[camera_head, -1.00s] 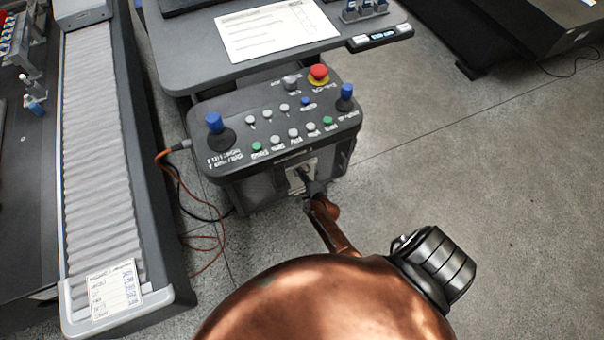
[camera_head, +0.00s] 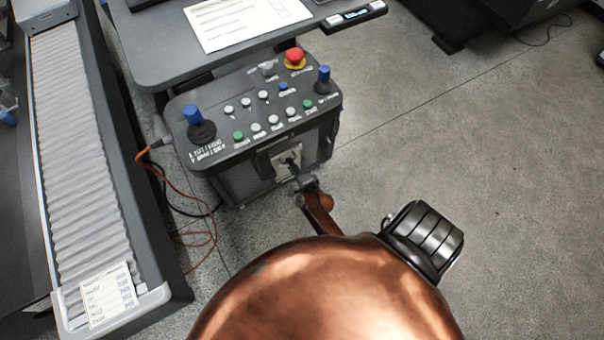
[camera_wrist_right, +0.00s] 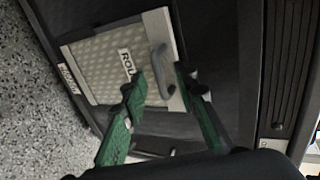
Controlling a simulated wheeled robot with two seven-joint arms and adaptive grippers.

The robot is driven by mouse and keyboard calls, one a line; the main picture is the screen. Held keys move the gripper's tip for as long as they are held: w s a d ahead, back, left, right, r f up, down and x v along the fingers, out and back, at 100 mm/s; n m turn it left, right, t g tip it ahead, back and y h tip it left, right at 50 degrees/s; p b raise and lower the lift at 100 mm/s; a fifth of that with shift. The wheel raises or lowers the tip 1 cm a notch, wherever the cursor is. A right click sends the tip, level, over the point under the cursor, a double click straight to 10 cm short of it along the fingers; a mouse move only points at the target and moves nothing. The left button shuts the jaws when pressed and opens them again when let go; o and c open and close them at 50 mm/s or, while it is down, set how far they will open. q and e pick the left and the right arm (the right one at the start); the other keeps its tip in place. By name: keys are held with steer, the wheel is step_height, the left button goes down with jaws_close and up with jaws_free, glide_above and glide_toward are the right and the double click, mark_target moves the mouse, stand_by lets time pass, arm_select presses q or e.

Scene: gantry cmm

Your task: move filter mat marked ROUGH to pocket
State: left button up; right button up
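The filter mat, with a label reading "ROU" and the rest cut off, shows in the right wrist view (camera_wrist_right: 108,68). It is a pale, textured panel in a light frame, with a grey handle (camera_wrist_right: 160,72) on its right side. It sits against a dark face. In the head view, a pale panel (camera_head: 283,163) on the console's front, probably this mat, is partly hidden by my right gripper (camera_head: 293,168). In the wrist view the green fingers of my right gripper (camera_wrist_right: 162,82) are apart, one on each side of the handle. Whether they touch it is unclear. My left gripper is not in view.
The control console (camera_head: 255,110) has joysticks, buttons and a red stop knob (camera_head: 295,58). Behind it is a grey desk (camera_head: 160,55) with a paper sheet. A bellows-covered rail (camera_head: 85,170) runs along the left. Orange and black cables lie between. The floor at right is clear.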

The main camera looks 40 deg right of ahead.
steer(key=s+a, duration=0.2)
steer(key=s, duration=0.8)
steer(key=shift+s+a, duration=0.25)
steer(key=shift+f, duration=0.1)
